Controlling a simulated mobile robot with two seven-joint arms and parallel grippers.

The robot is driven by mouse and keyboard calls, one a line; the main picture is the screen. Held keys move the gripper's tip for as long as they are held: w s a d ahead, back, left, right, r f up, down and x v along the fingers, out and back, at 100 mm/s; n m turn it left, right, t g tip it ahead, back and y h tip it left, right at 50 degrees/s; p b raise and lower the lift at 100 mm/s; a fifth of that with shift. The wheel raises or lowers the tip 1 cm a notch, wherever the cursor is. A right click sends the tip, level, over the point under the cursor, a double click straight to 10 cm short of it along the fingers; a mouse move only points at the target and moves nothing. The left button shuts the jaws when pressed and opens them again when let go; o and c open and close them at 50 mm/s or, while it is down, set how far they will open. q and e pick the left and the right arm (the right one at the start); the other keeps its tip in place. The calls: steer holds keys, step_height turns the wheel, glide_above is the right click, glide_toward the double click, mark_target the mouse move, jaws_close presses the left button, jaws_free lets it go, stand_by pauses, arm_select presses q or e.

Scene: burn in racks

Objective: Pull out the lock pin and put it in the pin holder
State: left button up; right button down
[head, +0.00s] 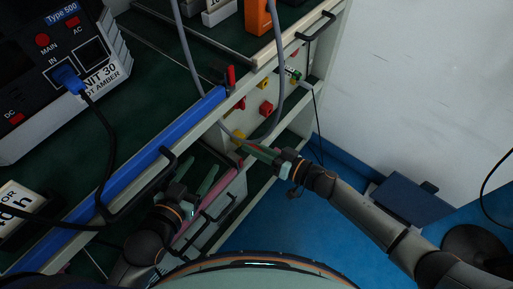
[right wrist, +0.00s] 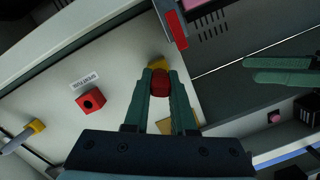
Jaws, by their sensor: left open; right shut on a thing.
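My right gripper (head: 247,147) is at the pale panel on the rack's front. In the right wrist view its green fingers (right wrist: 160,95) are shut on the red head of the lock pin (right wrist: 160,83). A yellow piece (right wrist: 157,64) shows just behind the red head; the pin's shaft is hidden, so I cannot tell how far it sits in. A red block with a dark hole (right wrist: 90,101), likely the pin holder, is on the panel left of the fingers, below a small label (right wrist: 86,78). My left gripper (head: 207,178) is open and empty near a pink part; its fingers also show in the right wrist view (right wrist: 282,70).
A blue bar (head: 155,150) runs along the bench edge beside a black handle (head: 160,175). Grey cables (head: 281,60) hang in front of the panel. A Type 500 unit (head: 60,75) stands on the bench. Blue floor (head: 290,215) is open to the right.

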steer(key=shift+w+a, duration=0.2)
steer(key=shift+a, duration=0.1)
steer(key=c, duration=0.7)
jaws_free()
steer(key=shift+o, duration=0.2)
